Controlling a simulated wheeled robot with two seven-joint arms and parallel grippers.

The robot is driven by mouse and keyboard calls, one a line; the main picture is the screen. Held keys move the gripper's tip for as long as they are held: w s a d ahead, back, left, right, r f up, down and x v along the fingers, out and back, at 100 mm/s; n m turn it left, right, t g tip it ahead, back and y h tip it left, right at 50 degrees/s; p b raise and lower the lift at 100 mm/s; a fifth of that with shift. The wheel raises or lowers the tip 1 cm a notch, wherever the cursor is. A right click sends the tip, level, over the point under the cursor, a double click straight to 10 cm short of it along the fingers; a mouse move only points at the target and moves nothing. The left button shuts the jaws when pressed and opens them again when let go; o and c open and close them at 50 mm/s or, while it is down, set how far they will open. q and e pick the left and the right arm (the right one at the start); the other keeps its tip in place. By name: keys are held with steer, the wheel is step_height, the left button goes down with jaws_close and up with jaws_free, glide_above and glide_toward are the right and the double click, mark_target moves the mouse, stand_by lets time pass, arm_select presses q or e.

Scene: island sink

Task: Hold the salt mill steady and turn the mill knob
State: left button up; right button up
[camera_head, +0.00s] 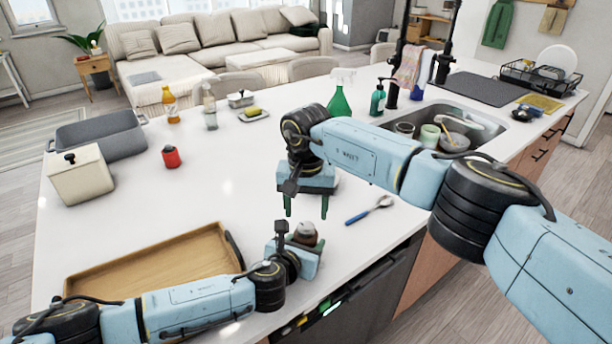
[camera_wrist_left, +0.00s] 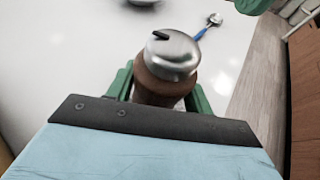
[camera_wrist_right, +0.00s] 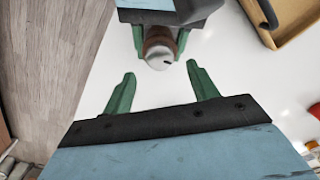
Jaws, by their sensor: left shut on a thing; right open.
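The salt mill (camera_head: 305,234) has a brown body and a silver domed knob with a dark mark on top. It stands upright near the island's front edge. In the left wrist view its knob (camera_wrist_left: 172,55) is clear above the jaws. My left gripper (camera_wrist_left: 160,88) is shut on the mill's brown body, and its fingers lie on both sides. My right gripper (camera_head: 306,205) is open and empty, above and behind the mill in the head view, fingers pointing down. In the right wrist view the mill (camera_wrist_right: 159,50) lies beyond the open green fingertips (camera_wrist_right: 160,78), apart from them.
A wooden tray (camera_head: 160,265) lies left of the mill. A blue-handled spoon (camera_head: 370,210) lies to its right. The sink (camera_head: 460,125) is at the right. The middle counter is clear.

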mark_target(306, 226)
step_height(306, 226, up, 8)
stand_by(0.4)
steer(key=shift+c, duration=1.4)
steer(key=d+f+m+y, duration=0.1)
steer(key=d+m+y, duration=0.35)
steer(key=m, duration=1.05)
steer(key=shift+g, duration=0.4)
steer(key=x, duration=1.1)
steer(key=shift+w+d+f, duration=0.15)
steer(key=shift+w+f, duration=0.05)
steer(key=shift+f, duration=0.25)
